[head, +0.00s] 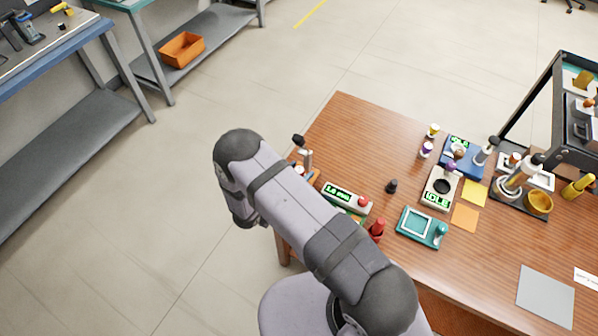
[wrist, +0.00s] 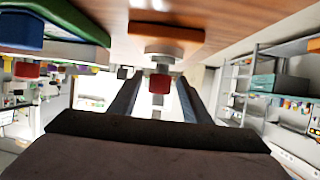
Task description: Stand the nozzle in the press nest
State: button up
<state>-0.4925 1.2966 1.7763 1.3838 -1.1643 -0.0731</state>
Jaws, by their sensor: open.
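My gripper (wrist: 159,78) is open in the wrist view, with its two dark fingers apart. Between them, in line of sight, is a small upright stack with a grey part and a red part (wrist: 159,84). It rises from a pale round piece on an orange base (wrist: 166,34) on the table; the view is upside down. I cannot tell whether this stack is the nozzle or part of the press, or whether the fingers touch it. In the head view my arm hides the gripper. A small device with a black-knobbed lever (head: 304,154) stands at the table's left edge, partly covered.
A display box (head: 345,198) with a red button and a red bottle (head: 377,230) stand beside my arm. A black piece (head: 391,186), a teal tray (head: 421,227) and a scale-like box (head: 440,190) stand farther right.

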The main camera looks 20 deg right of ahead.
jog(key=b+v, duration=0.3)
jog(key=v, duration=0.8)
jog(key=w+a+r+n+y, duration=0.2)
jog(key=w+a+y, duration=0.3)
jog(key=w+y, duration=0.15)
jog(key=s+r+n+g+y, duration=0.3)
jog(key=s+r+n+y, duration=0.1)
jog(key=r+y, duration=0.1)
jog(key=s+d+r+n+g, duration=0.2)
jog(key=s+d, duration=0.4)
jog(key=s, duration=0.4)
jog(key=s+d+r+n+g+h, duration=0.1)
jog(key=s+d, duration=0.4)
jog(key=s, duration=0.5)
jog(key=r+g, duration=0.1)
jog(key=g, duration=0.1)
jog(key=shift+d+r+n+g, duration=0.25)
jog(key=shift+d+n+g, duration=0.15)
